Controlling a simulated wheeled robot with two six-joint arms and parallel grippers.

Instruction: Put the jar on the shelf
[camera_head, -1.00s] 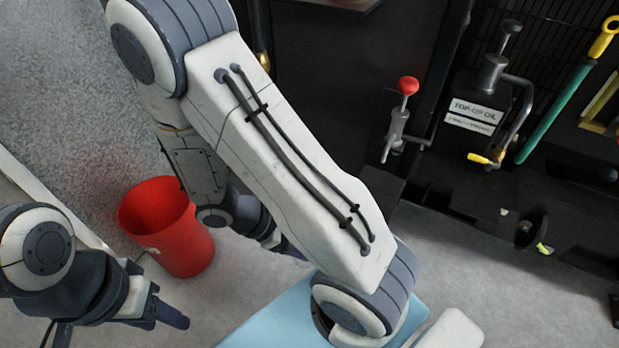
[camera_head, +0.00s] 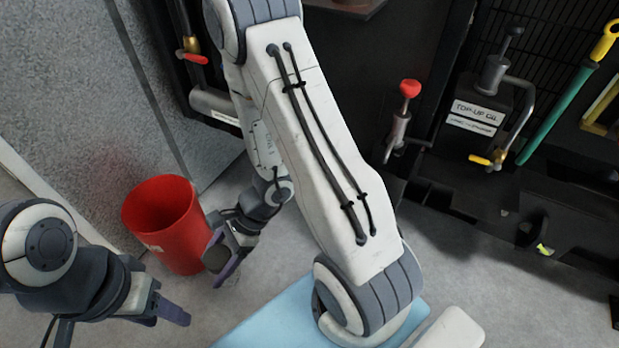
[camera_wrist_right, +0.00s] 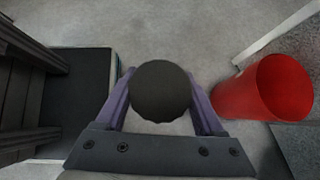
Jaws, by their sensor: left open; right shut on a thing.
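My right gripper (camera_head: 224,262) hangs below its arm just right of the red bucket. It is shut on a dark round thing, seemingly the jar (camera_head: 215,257). In the right wrist view the jar's dark round top (camera_wrist_right: 160,90) sits between the two purple fingers, clear above the grey floor. My left gripper (camera_head: 166,313) is open and empty at the lower left. I cannot make out the shelf for certain in either view.
A red bucket (camera_head: 160,215) stands on the floor by the grey wall; it also shows in the right wrist view (camera_wrist_right: 265,90). Dark machinery with a red-knobbed lever (camera_head: 409,90) and a top-up oil pump (camera_head: 485,110) fills the right. A dark slatted structure (camera_wrist_right: 25,80) stands left in the wrist view.

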